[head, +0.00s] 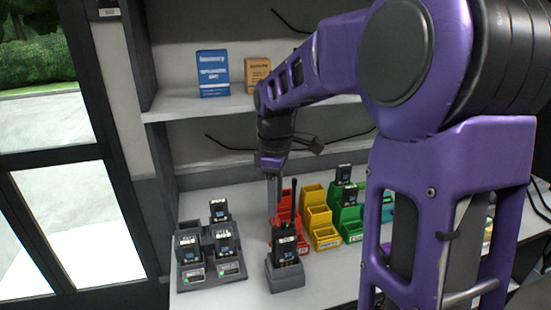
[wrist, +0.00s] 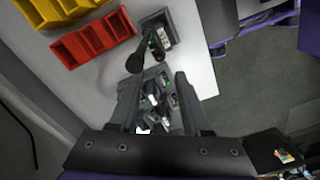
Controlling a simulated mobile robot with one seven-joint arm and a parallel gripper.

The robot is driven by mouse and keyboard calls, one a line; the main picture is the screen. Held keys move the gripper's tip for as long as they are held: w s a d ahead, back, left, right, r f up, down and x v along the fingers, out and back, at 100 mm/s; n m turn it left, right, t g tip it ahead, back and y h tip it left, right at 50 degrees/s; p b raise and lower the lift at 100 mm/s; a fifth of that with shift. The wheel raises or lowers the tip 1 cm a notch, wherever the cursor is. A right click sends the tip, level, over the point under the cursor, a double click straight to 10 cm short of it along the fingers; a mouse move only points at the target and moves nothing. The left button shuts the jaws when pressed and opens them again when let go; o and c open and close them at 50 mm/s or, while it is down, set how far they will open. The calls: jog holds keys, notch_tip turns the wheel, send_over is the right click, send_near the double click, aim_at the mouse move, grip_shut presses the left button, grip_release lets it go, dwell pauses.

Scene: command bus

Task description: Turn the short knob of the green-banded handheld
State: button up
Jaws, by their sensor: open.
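A black handheld (head: 284,240) stands upright in a single grey cradle (head: 286,276) at the front of the counter, its long antenna pointing up. In the wrist view this handheld (wrist: 155,42) shows a small green mark, but I cannot clearly tell a band; its short knob is too small to make out. My gripper (head: 272,190) points down just behind and left of the antenna, above the counter. In the wrist view my gripper (wrist: 157,82) is open, with nothing held between its fingers. The handheld lies beyond the fingertips there, apart from them.
A grey multi-slot charger (head: 212,272) with several black handhelds stands to the left. Red bins (head: 283,214), yellow bins (head: 320,222) and green bins (head: 348,222) stand behind and to the right. A shelf (head: 235,104) with a blue box (head: 213,74) hangs above. The front counter strip is clear.

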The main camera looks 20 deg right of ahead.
notch_tip(320, 180, up, 11)
jog(key=p, duration=0.1)
dwell(0.3)
